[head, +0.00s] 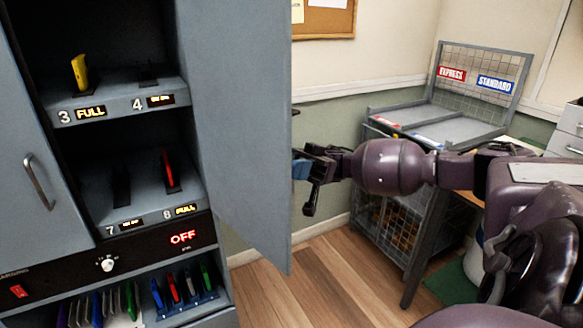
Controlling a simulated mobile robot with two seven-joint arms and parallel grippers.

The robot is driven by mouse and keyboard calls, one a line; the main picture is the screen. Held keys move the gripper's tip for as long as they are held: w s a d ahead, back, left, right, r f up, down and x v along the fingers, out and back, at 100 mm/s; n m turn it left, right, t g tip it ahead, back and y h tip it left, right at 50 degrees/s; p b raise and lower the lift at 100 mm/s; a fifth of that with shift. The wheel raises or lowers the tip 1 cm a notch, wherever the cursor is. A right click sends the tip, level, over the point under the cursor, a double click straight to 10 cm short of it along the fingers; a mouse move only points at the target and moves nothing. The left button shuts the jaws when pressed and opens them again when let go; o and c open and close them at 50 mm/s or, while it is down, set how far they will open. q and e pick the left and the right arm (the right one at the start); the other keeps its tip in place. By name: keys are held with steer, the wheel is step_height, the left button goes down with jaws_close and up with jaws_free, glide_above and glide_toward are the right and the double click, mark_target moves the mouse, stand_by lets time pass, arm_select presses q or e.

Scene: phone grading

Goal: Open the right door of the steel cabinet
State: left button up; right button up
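The steel cabinet (70,250) fills the left of the head view. Its right door (240,130) stands swung out towards me, with its inner face showing. The left door (30,150), with a curved handle (38,182), covers the left part of the cabinet. My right gripper (304,172) is at the free edge of the right door, on its outer side. The door edge partly hides the fingertips, so I cannot tell whether they grip anything. The right door's handle is mostly hidden behind the door. My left gripper is not in view.
Inside are numbered shelves with a yellow phone (80,72) and a red phone (169,168). Coloured phones stand in racks (185,300) below the OFF panel (183,237). A wire-sided cart (400,225) with EXPRESS and STANDARD signs stands behind my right arm. Wooden floor (310,285) is clear before the door.

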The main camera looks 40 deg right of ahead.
steer(key=shift+o, duration=0.4)
steer(key=shift+f, duration=0.1)
steer(key=shift+d+f, duration=0.2)
steer(key=shift+d, duration=0.05)
steer(key=b+v, duration=0.2)
steer(key=v, duration=0.8)
steer(key=shift+d, duration=0.15)
steer(key=shift+r, duration=0.15)
